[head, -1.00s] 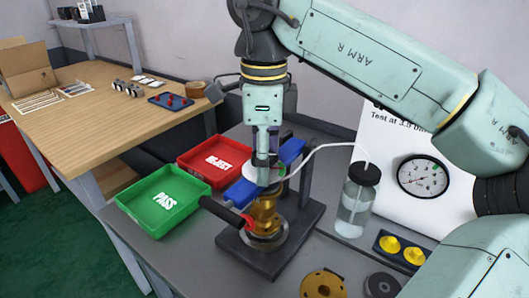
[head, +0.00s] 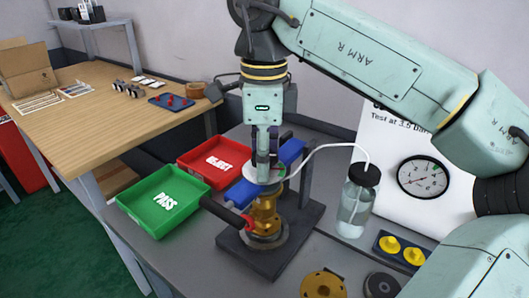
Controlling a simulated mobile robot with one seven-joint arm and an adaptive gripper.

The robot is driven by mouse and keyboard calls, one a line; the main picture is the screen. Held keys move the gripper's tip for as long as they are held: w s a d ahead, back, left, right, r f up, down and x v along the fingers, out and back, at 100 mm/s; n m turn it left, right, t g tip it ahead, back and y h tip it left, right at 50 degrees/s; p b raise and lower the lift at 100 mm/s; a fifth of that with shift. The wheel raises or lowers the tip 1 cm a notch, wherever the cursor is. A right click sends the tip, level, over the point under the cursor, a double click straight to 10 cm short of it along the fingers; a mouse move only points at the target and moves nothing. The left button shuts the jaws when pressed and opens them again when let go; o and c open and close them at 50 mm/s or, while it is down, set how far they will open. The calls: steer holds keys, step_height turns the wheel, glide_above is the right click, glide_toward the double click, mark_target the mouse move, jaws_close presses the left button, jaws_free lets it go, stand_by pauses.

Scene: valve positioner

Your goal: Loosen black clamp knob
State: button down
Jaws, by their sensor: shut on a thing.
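My gripper (head: 264,176) points straight down at the top of the valve stand and is shut. Its fingertips are over the pale disc (head: 276,172) above the brass valve body (head: 265,212). The black clamp knob does not show clearly; the fingers hide the spot they close on, which fits the knob. The blue positioner (head: 242,192) shows on both sides of the fingers. A black lever with a red collar (head: 222,212) sticks out to the left from the valve. The valve stands upright on a dark base plate (head: 275,262) with a dark upright (head: 308,200) behind it.
A green PASS tray (head: 160,226) and a red REJECT tray (head: 190,172) lie left of the stand. A bottle (head: 356,208) with a white tube stands close on the right, before a dial gauge (head: 423,177). Yellow knobs and a brass flange (head: 323,284) are in front.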

steer(key=shift+f, duration=0.3)
steer(key=shift+s+r+n+p, duration=0.1)
steer(key=shift+n+p, duration=0.55)
steer(key=shift+n, duration=0.45)
steer(key=n+p, duration=0.1)
steer(key=n, duration=0.3)
steer(key=shift+n+p, duration=0.35)
steer(key=shift+n, duration=0.05)
steer(key=n+p, duration=0.1)
steer(key=n, duration=0.2)
steer(key=shift+n+p, duration=0.3)
steer(key=shift+p, duration=0.05)
steer(key=n+p, duration=0.1)
steer(key=n, duration=0.2)
steer(key=c, duration=1.2)
jaws_free()
steer(key=shift+c, duration=0.2)
steer(key=shift+o, duration=0.4)
